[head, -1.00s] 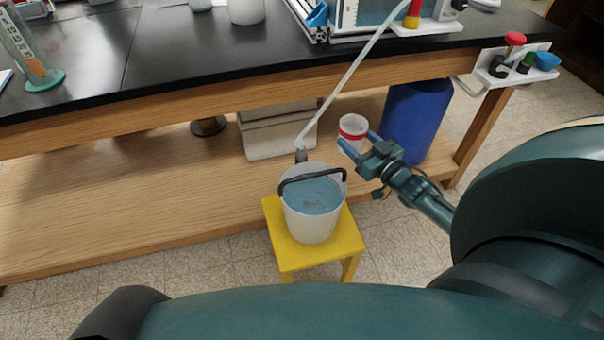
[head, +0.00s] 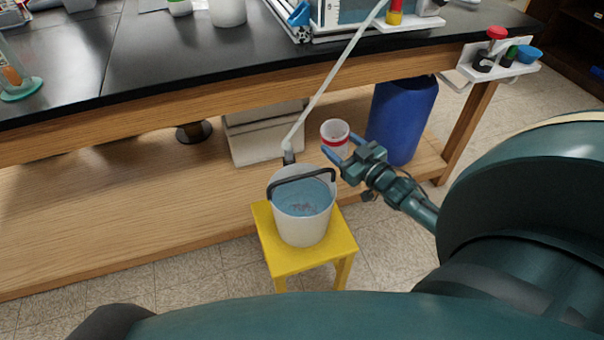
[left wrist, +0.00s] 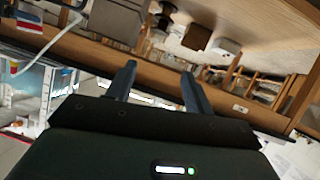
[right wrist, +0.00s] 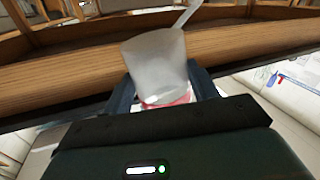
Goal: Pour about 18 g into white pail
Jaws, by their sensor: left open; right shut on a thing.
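A white pail (head: 305,228) with a raised black handle stands on a yellow stool (head: 305,262) and holds bluish liquid. My right gripper (head: 345,147) is shut on a small white cup with a red band (head: 335,131). The cup is behind and to the right of the pail, apart from it, and looks roughly upright in the head view. In the right wrist view, the cup (right wrist: 157,62) sits between the fingers; its contents cannot be seen. My left gripper (left wrist: 158,82) is open and empty in the left wrist view; the head view does not show its fingers.
A pale tube (head: 325,85) runs from the bench-top tank down to the pail's back rim. A blue barrel (head: 402,120) and grey boxes (head: 262,145) stand on the lower shelf behind. The black bench top (head: 140,65) overhangs the shelf. Floor is clear left of the stool.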

